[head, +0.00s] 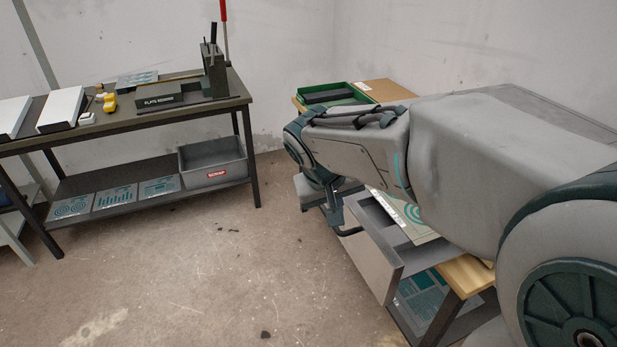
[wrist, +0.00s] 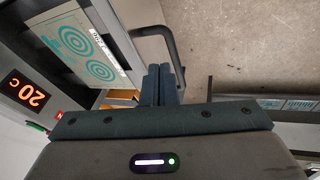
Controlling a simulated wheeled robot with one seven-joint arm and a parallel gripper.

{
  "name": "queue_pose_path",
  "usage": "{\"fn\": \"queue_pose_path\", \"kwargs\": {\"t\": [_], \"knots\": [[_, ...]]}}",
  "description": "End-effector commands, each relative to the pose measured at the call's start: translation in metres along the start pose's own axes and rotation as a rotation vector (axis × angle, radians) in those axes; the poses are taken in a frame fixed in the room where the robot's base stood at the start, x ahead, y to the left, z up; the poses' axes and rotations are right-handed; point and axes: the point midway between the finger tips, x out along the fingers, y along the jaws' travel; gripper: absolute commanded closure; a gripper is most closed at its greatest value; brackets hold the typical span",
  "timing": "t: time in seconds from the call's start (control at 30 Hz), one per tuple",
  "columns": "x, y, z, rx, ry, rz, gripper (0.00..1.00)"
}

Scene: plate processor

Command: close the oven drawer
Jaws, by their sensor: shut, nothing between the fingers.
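The oven drawer (head: 372,262) is pulled out below my arm in the head view, its grey front facing the open floor. A printed plate with teal rings (wrist: 85,50) lies in it in the wrist view. The drawer's dark bar handle (wrist: 160,30) curves around the front of my fingers there; part of it also shows in the head view (head: 350,232). My gripper (wrist: 162,70) is shut and empty. Its fingertips appear between the drawer front and the handle bar; whether they touch either is unclear. My arm hides much of the oven in the head view.
The oven's display (wrist: 24,90) reads 20 C. A green tray (head: 335,96) sits on the wooden top behind my arm. A workbench (head: 130,117) with a plate bender and a grey scrap bin (head: 212,166) stands at left. The floor between is clear.

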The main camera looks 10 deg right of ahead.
Motion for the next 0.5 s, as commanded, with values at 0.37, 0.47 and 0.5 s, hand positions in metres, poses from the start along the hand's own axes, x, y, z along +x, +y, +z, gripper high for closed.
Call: {"fn": "queue_pose_path", "kwargs": {"t": [0.37, 0.47, 0.5], "knots": [[0.033, -0.082, -0.099, -0.066, 0.153, 0.135, 1.00], [0.035, -0.090, -0.107, -0.068, 0.170, 0.143, 1.00], [0.036, -0.091, -0.108, -0.068, 0.173, 0.146, 1.00]]}}
